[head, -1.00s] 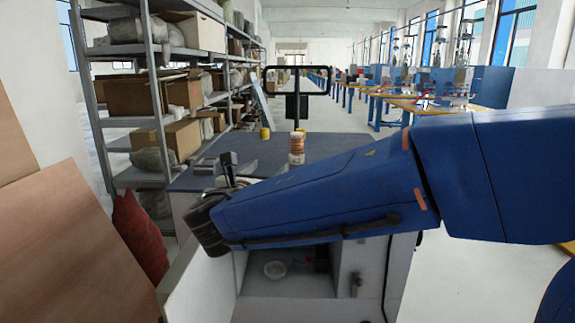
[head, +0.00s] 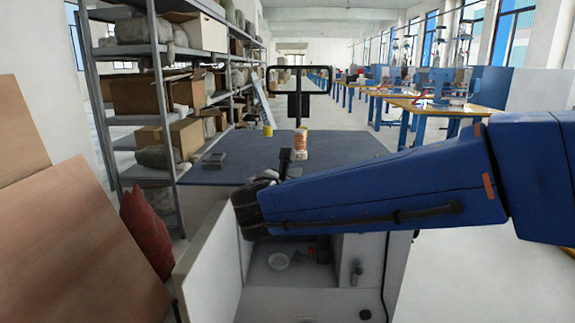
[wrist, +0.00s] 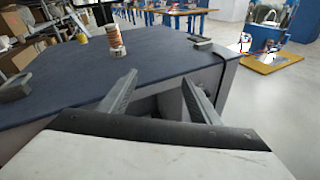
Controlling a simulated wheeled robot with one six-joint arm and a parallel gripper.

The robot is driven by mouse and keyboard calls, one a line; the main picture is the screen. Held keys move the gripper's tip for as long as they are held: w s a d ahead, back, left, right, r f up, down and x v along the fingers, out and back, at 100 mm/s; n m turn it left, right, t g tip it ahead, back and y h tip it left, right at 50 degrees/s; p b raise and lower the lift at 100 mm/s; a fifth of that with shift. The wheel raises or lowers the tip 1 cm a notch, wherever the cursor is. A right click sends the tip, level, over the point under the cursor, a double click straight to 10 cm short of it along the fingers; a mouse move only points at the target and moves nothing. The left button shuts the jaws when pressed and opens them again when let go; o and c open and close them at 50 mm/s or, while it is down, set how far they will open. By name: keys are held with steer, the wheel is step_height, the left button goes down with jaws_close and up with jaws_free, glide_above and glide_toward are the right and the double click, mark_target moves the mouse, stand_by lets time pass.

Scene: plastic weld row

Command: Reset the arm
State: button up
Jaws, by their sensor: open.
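My gripper (wrist: 160,78) is open and empty in the wrist view, its two grey fingers spread at the near edge of the dark blue worktop (wrist: 160,50). In the head view my blue arm reaches in from the right. Its black wrist is in front of the worktop (head: 350,146), and the gripper beyond it is mostly hidden. An orange-and-cream cylinder (head: 301,143) stands upright on the worktop. It also shows in the wrist view (wrist: 115,40), beyond the fingers and apart from them.
A yellow can (head: 268,131) and a grey block (head: 213,160) are on the worktop. Loaded shelves (head: 160,110) are left, with a red sack (head: 146,232). Floor at right is clear.

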steer(key=s+d+f+m+g, duration=0.45)
steer(key=s+d+m, duration=0.2)
steer(key=d, duration=0.45)
steer(key=s+d+f+m+g, duration=0.3)
steer(key=s+d+f+m, duration=0.35)
steer(key=d, duration=0.45)
steer(key=s+f+m+g+y, duration=0.1)
steer(key=s+f+m+y, duration=0.2)
steer(key=s+m, duration=0.4)
steer(key=s+d+f+m+g+y, duration=0.1)
steer(key=s+f+m+y, duration=0.2)
steer(key=s+f+m, duration=0.2)
steer(key=shift+s+d+m+y, duration=0.15)
steer(key=shift+s+m+y, duration=0.15)
steer(key=shift+s+m, duration=1.65)
steer(key=shift+s, duration=0.15)
